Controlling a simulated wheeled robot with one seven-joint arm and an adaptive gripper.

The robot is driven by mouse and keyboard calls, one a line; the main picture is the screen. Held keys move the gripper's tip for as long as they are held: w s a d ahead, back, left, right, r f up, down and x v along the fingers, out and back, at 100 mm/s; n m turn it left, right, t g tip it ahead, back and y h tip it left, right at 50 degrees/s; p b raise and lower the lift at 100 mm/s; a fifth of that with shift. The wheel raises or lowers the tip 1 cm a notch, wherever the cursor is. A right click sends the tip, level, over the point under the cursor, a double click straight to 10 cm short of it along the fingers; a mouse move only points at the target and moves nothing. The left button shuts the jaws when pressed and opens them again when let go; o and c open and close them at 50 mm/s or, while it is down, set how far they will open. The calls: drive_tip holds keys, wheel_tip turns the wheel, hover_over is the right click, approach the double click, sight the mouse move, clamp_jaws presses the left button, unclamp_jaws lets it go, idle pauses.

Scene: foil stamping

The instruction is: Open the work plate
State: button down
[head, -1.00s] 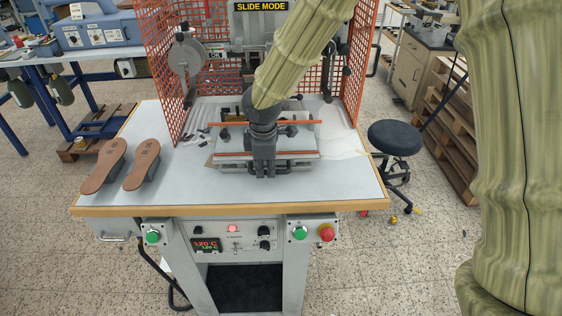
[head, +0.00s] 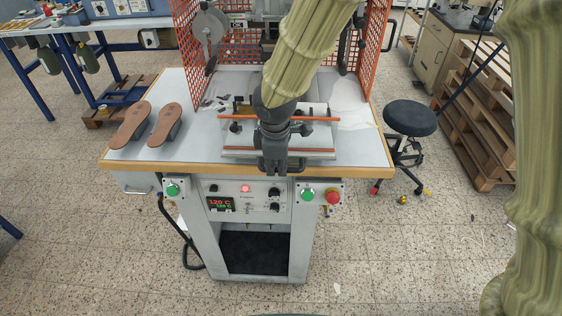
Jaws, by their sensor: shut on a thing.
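The work plate (head: 240,154) is a pale flat plate with orange strips along its back and front, on the press table. Its front edge lies close to the table's wooden front edge. My gripper (head: 274,168) points down at the middle of the plate's front edge and is shut on it. The fingers hide the exact spot they hold, and my wrist hides the middle of the plate.
The press with its orange mesh guards (head: 374,60) stands behind the plate. Two brown shoe soles (head: 132,124) lie left on the table (head: 190,90). Buttons and a control panel (head: 243,196) sit below the front edge. A black stool (head: 409,118) stands right.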

drive_tip(key=c, duration=1.5)
unclamp_jaws()
drive_tip(key=shift+o, duration=0.2)
drive_tip(key=shift+r, duration=0.15)
wheel_tip(320, 180, up, 12)
drive_tip(key=s, duration=0.2)
drive_tip(key=shift+a+f, duration=0.15)
drive_tip(key=shift+f, duration=0.05)
